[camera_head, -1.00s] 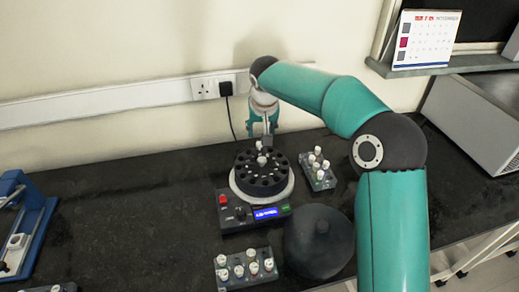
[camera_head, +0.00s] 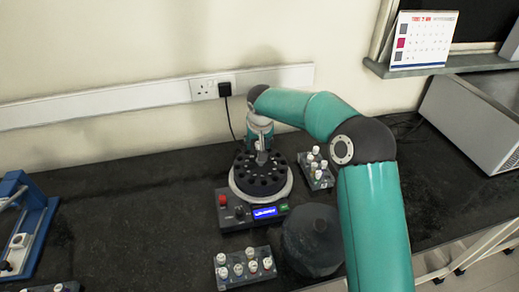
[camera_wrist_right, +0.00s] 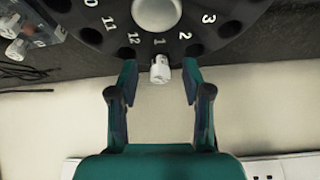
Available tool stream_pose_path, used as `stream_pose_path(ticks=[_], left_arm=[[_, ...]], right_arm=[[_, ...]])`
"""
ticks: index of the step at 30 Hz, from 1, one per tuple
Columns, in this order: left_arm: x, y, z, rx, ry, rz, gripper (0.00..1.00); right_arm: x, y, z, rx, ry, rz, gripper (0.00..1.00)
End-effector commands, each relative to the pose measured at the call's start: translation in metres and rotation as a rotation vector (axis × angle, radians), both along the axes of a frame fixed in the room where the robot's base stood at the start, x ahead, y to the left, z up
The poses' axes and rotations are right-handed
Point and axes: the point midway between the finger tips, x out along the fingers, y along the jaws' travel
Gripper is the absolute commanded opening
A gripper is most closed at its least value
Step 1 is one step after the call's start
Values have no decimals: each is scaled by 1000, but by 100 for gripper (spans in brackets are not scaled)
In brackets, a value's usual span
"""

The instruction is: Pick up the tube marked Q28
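A black round rotor (camera_head: 262,182) with numbered slots sits on a centrifuge (camera_head: 240,213) in mid-bench. In the right wrist view, the rotor (camera_wrist_right: 180,32) shows its numbers, and a white-capped tube (camera_wrist_right: 160,68) stands at slot 1. No Q28 mark is readable on it or on any other tube. My right gripper (camera_wrist_right: 160,78) is open, with one finger on each side of this tube and gaps visible on both sides. In the head view, my right gripper (camera_head: 262,150) is over the rotor's back edge and hides that tube. My left gripper is not in view.
A rack (camera_head: 318,184) of white-capped tubes stands right of the rotor. Another tube rack (camera_head: 236,281) stands in front. A dark dome-shaped lid (camera_head: 315,245) lies right of it. A blue-framed device (camera_head: 36,232) is at far left. The bench between is clear.

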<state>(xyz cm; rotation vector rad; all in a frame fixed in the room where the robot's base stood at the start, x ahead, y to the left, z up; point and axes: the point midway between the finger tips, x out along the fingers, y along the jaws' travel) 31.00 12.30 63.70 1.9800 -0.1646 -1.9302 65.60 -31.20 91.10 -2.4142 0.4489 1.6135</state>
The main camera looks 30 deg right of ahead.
Motion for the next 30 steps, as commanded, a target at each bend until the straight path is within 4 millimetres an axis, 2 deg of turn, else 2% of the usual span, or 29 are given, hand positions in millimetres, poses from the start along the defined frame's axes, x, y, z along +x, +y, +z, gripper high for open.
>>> stream_pose_path(ticks=[1, 6, 7, 20, 25, 30], left_arm=[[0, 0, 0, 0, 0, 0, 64], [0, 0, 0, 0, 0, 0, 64], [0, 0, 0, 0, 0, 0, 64], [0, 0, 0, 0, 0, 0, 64], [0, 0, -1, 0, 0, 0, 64], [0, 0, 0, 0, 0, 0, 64]], right_arm=[[0, 0, 0, 0, 0, 0, 39], [0, 0, 0, 0, 0, 0, 11], [0, 0, 0, 0, 0, 0, 9], [0, 0, 5, 0, -2, -1, 8], [0, 0, 28, 0, -3, -1, 8], [1, 0, 62, 1, -6, -1, 8]])
